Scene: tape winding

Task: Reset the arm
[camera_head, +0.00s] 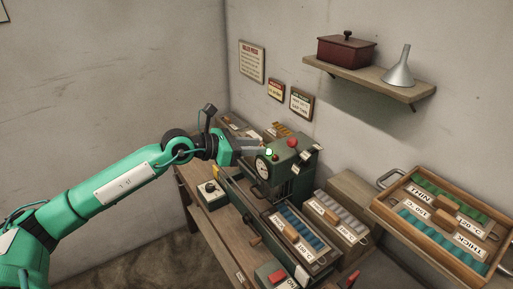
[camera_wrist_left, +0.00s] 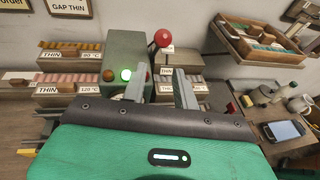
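My left arm (camera_head: 125,185) reaches in from the left in the head view. Its gripper (camera_head: 250,146) is at the near upper side of the green machine (camera_head: 290,168), close to a lit green lamp (camera_head: 268,152). In the left wrist view the two grey fingers of the left gripper (camera_wrist_left: 161,87) stand apart with nothing between them. Beyond them are the machine housing (camera_wrist_left: 124,47), the green lamp (camera_wrist_left: 126,75) and a red ball knob (camera_wrist_left: 163,38). I cannot tell whether the fingers touch the machine. My right gripper does not show in either view.
A wooden tray (camera_head: 447,228) labelled for thin and thick stands at the right. A wall shelf (camera_head: 368,76) holds a red box (camera_head: 346,50) and a funnel (camera_head: 399,72).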

